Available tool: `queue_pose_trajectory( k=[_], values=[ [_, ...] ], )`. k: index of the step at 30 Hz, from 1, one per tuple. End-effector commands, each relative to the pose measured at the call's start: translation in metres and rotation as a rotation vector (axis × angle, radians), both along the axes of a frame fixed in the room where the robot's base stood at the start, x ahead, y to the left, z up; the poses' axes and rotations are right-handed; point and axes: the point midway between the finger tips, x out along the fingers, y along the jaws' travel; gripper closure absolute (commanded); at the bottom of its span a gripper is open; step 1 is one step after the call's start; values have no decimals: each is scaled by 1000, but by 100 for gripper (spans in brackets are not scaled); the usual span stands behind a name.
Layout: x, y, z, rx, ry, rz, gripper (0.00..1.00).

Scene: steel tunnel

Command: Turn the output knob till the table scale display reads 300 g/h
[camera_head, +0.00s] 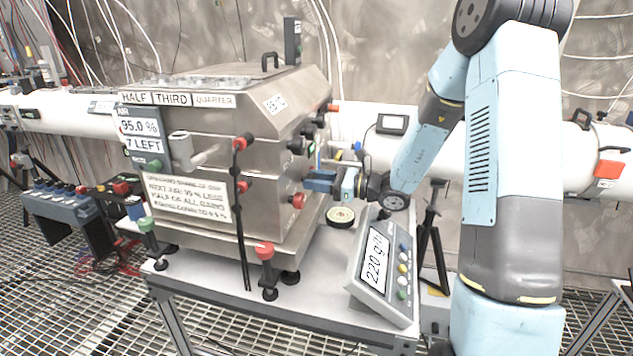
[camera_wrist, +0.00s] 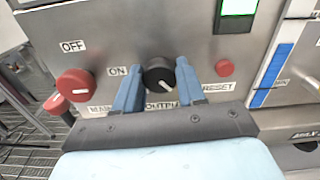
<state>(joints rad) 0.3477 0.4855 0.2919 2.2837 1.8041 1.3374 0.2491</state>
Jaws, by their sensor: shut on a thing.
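The output knob (camera_wrist: 159,76) is a black round knob with a white pointer line on the steel box's side panel, above a partly covered "OUTPUT" label. In the wrist view its pointer slants down to the right. My gripper (camera_wrist: 160,88) has one blue finger on each side of the knob and is shut on it. In the head view my gripper (camera_head: 318,184) reaches the right side of the box, and the knob is hidden there. The table scale (camera_head: 383,272) stands on the table at the front right. Its display (camera_head: 376,258) reads 220 g/h.
A red knob (camera_wrist: 75,86) marked OFF and ON sits left of the output knob. A small red RESET button (camera_wrist: 225,68) is close on the right. A round dish (camera_head: 340,216) lies behind the scale. The steel box (camera_head: 225,140) fills the table's left.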

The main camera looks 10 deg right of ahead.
Motion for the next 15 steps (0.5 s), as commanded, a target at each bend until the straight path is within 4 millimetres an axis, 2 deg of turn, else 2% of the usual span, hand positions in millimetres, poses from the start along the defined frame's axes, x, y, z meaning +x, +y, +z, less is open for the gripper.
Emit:
queue_pose_trajectory(
  k=[10, 11, 15],
  values=[
    [0, -1, -1, -2, 3, -2, 91],
    [0, -1, -1, -1, 3, -2, 58],
    [0, -1, -1, 0, 1, -2, 44]
  ],
)
